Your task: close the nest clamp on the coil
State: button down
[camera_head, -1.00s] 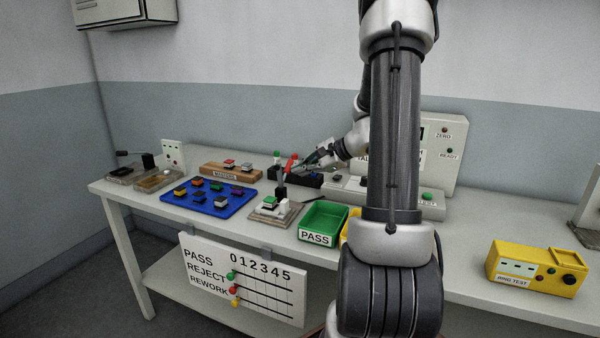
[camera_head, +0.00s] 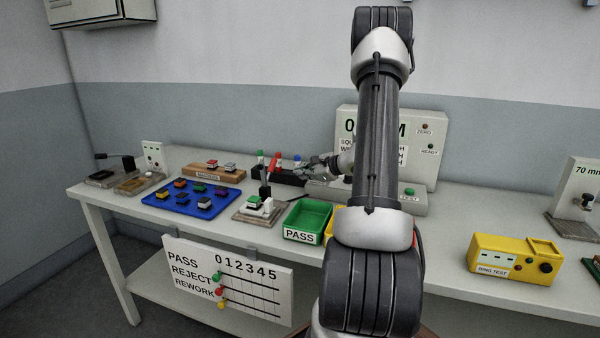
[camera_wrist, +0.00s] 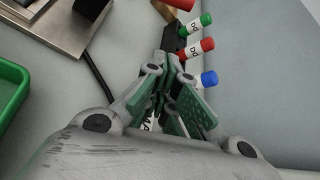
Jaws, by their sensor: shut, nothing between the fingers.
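The nest (camera_head: 240,215) is a small plate on the bench, left of the green PASS bin. A small green-topped part, seemingly the coil (camera_head: 254,202), sits on it beside a white block. The wrist view shows only part of the nest plate (camera_wrist: 40,28); the coil is out of view.
A dark rack with green, red and blue capped items (camera_wrist: 208,78) lies close beyond my fingers. The PASS bin (camera_head: 307,218), blue tray (camera_head: 172,200) and tester panel (camera_head: 425,165) stand around. A yellow ring tester (camera_head: 490,258) is at right.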

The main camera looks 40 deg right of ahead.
jog(key=x, duration=0.7)
jog(key=shift+w+a+f, duration=0.1)
jog(key=shift+w+f, duration=0.1)
jog(key=shift+w, duration=0.05)
jog(key=a+r, duration=0.1)
jog(key=r, duration=0.1)
jog(key=shift+s+a+r, duration=0.15)
jog(key=shift+a+r, duration=0.15)
jog(key=shift+a, duration=0.1)
jog(key=shift+a+r, duration=0.25)
jog(key=shift+r, duration=0.1)
jog(key=shift+r, duration=0.1)
